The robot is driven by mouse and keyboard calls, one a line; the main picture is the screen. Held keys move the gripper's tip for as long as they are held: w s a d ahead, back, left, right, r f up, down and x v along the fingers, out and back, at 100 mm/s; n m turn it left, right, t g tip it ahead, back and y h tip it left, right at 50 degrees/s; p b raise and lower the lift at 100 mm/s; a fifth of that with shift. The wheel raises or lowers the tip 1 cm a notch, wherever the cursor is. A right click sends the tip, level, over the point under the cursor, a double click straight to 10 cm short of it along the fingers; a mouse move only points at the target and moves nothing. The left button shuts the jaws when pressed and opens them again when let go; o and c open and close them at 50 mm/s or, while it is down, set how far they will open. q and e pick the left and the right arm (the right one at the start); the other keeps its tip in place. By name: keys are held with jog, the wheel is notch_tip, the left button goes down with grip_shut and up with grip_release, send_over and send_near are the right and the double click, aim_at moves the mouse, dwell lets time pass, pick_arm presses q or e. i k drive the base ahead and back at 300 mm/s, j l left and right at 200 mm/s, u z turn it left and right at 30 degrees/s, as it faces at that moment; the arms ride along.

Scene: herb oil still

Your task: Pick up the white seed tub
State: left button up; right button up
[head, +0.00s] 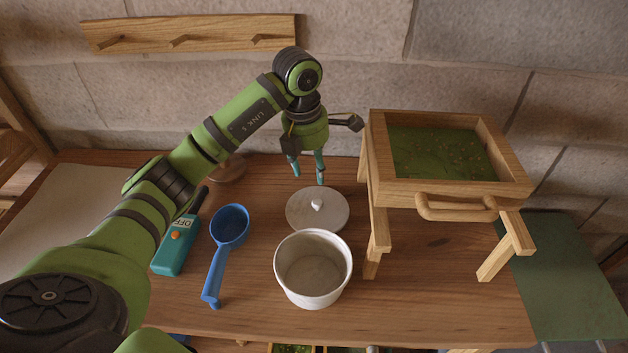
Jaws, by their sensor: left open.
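The white seed tub (314,291) stands upright and uncovered on the wooden table, and it looks empty inside. A round pale lid (317,210) with a small white knob lies flat just behind it. My left gripper (307,181) points down above the table behind the lid, with its teal fingers apart and nothing between them. It is apart from the tub. My right gripper is not in view.
A blue scoop (229,228) and a teal handheld device (177,245) lie left of the tub. A wooden stand (388,190) with a green-filled tray and front handle rises close on the right. A peg rail (190,33) hangs on the stone wall.

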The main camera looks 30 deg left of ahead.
aim_at(313, 266)
jog(key=k+l, duration=0.5)
jog(key=k, duration=0.15)
jog(key=k+l, duration=0.5)
jog(key=k, duration=0.2)
